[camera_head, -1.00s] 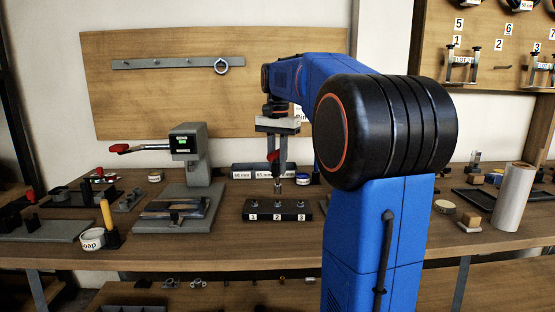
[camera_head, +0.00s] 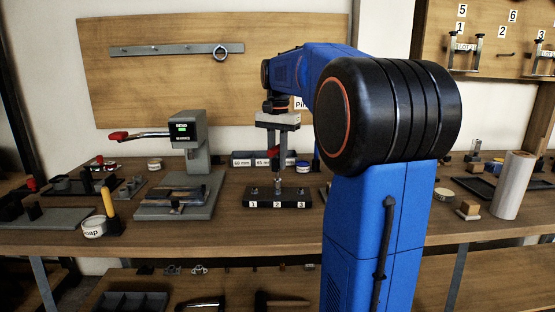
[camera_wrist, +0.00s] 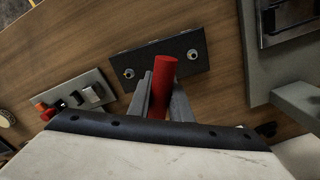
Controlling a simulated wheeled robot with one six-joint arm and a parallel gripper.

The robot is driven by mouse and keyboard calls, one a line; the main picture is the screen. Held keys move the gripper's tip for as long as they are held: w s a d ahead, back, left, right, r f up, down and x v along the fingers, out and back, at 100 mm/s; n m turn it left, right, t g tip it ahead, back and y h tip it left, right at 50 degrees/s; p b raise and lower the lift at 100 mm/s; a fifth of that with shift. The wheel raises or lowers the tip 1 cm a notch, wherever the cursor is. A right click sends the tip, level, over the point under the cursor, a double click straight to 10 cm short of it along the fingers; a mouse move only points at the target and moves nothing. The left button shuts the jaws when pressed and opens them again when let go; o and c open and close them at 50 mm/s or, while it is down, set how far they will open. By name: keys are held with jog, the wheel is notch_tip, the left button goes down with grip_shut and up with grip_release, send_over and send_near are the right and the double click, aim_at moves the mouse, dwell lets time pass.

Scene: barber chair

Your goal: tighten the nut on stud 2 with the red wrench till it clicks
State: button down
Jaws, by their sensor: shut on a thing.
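The red wrench (camera_wrist: 162,80) is held upright between the two fingers of my gripper (camera_wrist: 160,98); its red handle shows in the wrist view. In the head view my gripper (camera_head: 276,150) is above the black stud block (camera_head: 265,204), which has labels 1, 2 and 3. The wrench's lower end (camera_head: 278,184) is over stud 2, at or very near its top. Stud 2 and its nut are hidden by the wrench in both views. The outer studs are clear, one on the left (camera_wrist: 129,73) and one on the right (camera_wrist: 192,56) of the handle.
A grey press with a green display (camera_head: 186,127) and a red-tipped lever stands left of the block. Size-labelled boxes (camera_head: 243,160) are behind the block. A soap tub (camera_head: 94,227) is at front left, a white roll (camera_head: 513,185) at far right. Bench in front of the block is clear.

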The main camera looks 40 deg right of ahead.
aim_at(278, 147)
jog(key=shift+f, duration=0.7)
dwell(0.4)
jog(key=m, duration=0.4)
jog(key=shift+m, duration=0.3)
dwell(0.4)
jog(key=shift+m, duration=1.1)
jog(key=n, duration=0.3)
jog(key=shift+n, duration=0.3)
jog(key=shift+r, duration=2.5)
